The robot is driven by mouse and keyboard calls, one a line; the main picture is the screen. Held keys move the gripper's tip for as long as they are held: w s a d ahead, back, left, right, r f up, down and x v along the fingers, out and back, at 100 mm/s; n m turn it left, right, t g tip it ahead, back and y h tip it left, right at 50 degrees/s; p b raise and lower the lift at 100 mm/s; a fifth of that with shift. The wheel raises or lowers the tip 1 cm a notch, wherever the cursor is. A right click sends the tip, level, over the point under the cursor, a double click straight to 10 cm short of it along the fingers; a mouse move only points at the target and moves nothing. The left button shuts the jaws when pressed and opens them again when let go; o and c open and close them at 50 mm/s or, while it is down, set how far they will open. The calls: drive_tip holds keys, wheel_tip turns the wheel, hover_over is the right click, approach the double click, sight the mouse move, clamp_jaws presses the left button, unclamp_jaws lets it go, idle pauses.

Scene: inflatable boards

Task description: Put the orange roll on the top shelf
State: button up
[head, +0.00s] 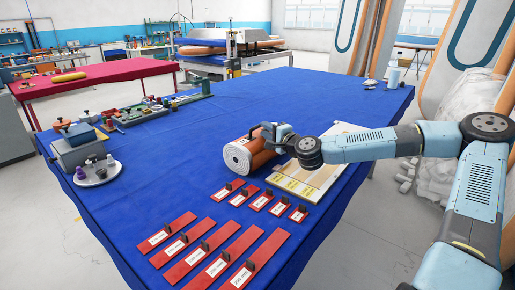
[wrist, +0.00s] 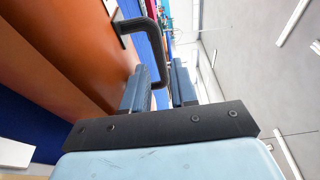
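The orange roll (head: 261,152) lies on the blue table with its white spiral end facing the lower left in the head view. A black bar handle stands out from its side. In the wrist view the roll (wrist: 75,45) fills the upper left, and the handle (wrist: 157,50) runs down between my fingers. My gripper (head: 274,131) is closed around this handle with a narrow gap between its fingers, also seen in the wrist view (wrist: 160,88). The roll appears to rest on the table. I cannot make out a top shelf for certain in either view.
Red labelled strips (head: 215,258) lie in front of the roll. A pale board with yellow labels (head: 305,178) lies right of it, under my arm. A grey box (head: 77,148) and a round tray (head: 98,175) stand at the left edge. The table's far middle is clear.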

drive_tip(key=shift+x, duration=1.3)
drive_tip(key=c, duration=0.5)
drive_tip(key=shift+s+f, duration=0.15)
